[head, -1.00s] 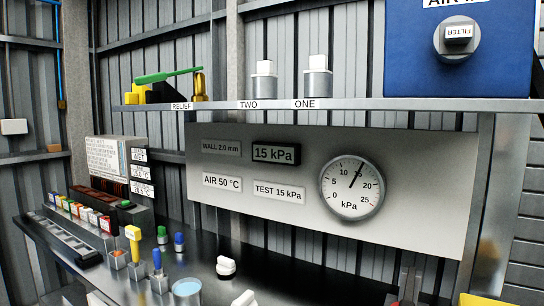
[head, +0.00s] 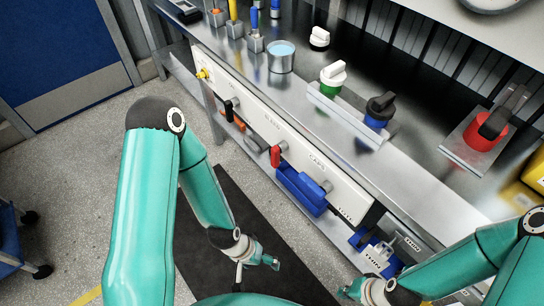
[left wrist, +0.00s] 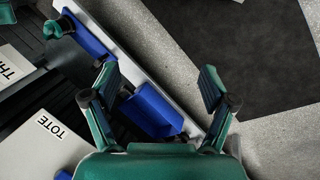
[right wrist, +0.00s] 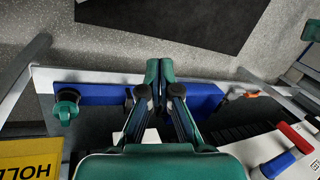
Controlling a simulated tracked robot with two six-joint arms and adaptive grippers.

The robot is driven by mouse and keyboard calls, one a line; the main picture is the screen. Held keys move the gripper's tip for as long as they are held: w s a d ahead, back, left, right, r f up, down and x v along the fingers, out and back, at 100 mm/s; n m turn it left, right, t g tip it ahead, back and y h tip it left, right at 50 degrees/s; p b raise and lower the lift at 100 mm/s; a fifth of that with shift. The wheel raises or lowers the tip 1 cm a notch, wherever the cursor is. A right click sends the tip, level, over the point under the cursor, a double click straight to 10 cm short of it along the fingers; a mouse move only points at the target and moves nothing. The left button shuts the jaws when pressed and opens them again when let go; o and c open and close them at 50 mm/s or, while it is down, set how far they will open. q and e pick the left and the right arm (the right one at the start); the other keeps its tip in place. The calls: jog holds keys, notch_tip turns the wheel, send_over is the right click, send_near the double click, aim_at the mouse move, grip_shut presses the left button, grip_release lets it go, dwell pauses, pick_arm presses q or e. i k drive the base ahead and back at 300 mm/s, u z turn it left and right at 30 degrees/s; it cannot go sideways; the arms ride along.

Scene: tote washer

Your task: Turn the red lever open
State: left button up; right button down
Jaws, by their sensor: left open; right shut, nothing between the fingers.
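The red lever (head: 276,156) hangs on the white front panel (head: 300,165) of the bench in the head view, beside a grey knob. A black lever (head: 230,107) is further left on the same panel. My left gripper (head: 257,270) is open and empty in front of the bench, well below the red lever in the picture. Its spread fingers also show in the left wrist view (left wrist: 158,85). My right gripper (head: 358,290) is at the bottom edge of the head view, partly cut off. In the right wrist view it (right wrist: 159,72) is shut and empty. Neither gripper touches the red lever.
A blue bin (head: 300,188) is just below the red lever. A yellow fitting (head: 203,73) is at the panel's left end. A dark mat (head: 230,200) covers the floor in front.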

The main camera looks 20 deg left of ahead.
aim_at(280, 147)
jog(key=u, duration=1.6)
jog(key=i, duration=0.1)
jog(key=z, duration=3)
jog(key=k, duration=1.45)
jog(key=u, duration=2.45)
jog(key=k, duration=0.1)
jog(key=z, duration=0.85)
jog(key=i, duration=1)
jog(key=z, duration=0.1)
